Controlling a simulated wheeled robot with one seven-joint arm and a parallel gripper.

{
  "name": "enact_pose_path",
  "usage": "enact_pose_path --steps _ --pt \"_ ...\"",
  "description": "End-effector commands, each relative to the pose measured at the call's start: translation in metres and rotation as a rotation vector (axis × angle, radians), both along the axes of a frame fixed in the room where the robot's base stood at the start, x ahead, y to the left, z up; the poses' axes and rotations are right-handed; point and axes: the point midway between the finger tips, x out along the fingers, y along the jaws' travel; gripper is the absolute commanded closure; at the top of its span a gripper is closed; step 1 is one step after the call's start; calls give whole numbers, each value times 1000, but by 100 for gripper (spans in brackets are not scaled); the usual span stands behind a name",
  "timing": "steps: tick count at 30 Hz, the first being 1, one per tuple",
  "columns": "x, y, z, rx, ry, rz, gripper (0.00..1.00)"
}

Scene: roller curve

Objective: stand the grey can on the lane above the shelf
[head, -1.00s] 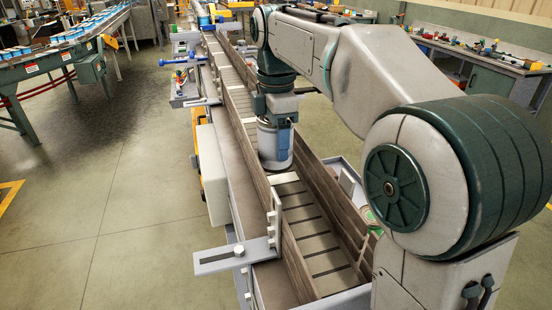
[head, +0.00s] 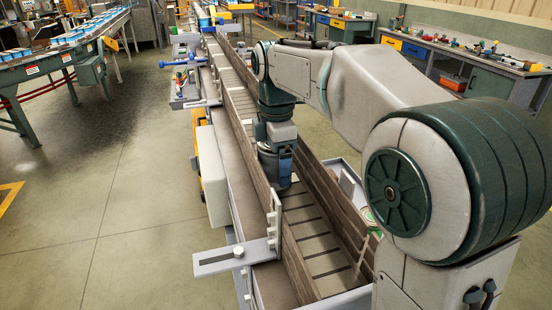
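The lane (head: 318,245) runs away from me between brown side boards, with dark gaps across its pale bed. My gripper (head: 278,152) points down between the boards, around the middle of the lane's visible length. The grey can (head: 269,170) shows as a dark, shaded round body under and between the fingers, partly covered by the gripper and the left board. Its base is hidden, so I cannot tell whether it touches the lane bed. The fingers' grip on it is not clear. I cannot make out the shelf for certain.
A grey slotted bracket (head: 234,256) sticks out left from the near left board. A blue-handled clamp (head: 183,63) stands farther up on the left. The near lane bed is clear. A green-legged conveyor with small boxes is at far left; workbenches stand at the back right.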

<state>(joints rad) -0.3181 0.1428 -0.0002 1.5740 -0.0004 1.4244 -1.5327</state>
Motion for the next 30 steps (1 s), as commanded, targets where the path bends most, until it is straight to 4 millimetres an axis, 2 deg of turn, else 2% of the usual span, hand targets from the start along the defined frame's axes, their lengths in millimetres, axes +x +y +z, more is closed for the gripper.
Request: enact_pose_path --steps 7,11,24,30 --pt "0 0 2 0 0 0 14" --pt "1 0 12 1 -3 0 14" --pt "1 0 96 1 -2 0 14" --pt "1 0 117 0 0 0 14"
